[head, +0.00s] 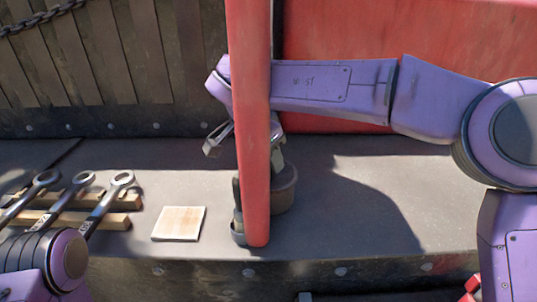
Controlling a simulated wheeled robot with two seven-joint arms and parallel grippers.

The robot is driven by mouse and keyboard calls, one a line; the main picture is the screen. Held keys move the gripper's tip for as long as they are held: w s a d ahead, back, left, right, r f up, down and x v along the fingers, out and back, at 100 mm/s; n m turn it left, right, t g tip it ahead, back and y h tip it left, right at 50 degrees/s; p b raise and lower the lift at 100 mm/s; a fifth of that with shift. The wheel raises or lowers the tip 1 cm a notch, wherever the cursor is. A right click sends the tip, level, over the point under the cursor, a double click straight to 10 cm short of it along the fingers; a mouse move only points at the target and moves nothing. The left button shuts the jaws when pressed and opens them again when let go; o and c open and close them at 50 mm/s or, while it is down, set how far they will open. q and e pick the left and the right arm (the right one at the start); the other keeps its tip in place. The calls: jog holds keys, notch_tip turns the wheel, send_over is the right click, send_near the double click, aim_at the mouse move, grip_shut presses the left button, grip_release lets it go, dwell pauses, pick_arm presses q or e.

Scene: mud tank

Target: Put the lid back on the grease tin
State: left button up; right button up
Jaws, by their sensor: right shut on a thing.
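My right gripper (222,138) hangs behind a red post, with one finger showing on each side of it. It is shut, but the post hides what lies between its fingers; no lid shows clearly. A dark brown round tin (284,188), which looks like the grease tin, stands on the ledge behind the post, just below the finger on the right. The post hides the left part of the tin, and I cannot tell whether its top is covered. My left arm shows at the lower left, and its gripper is out of view.
The red post (254,120) stands upright in front of the tin and gripper. A pale square board (179,223) lies on the grey ledge (350,200). Several wrenches (105,205) rest on wooden strips (118,219) at the left. The ledge right of the tin is clear.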

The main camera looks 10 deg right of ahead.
jog(key=o, duration=1.6)
notch_tip(320, 180, up, 5)
jog(key=p, duration=0.6)
jog(key=shift+r+p, duration=0.75)
jog(key=shift+r, duration=0.3)
grip_shut()
jog(key=shift+f, duration=0.1)
jog(key=shift+f+b, duration=1.2)
jog(key=shift+f, duration=1.8)
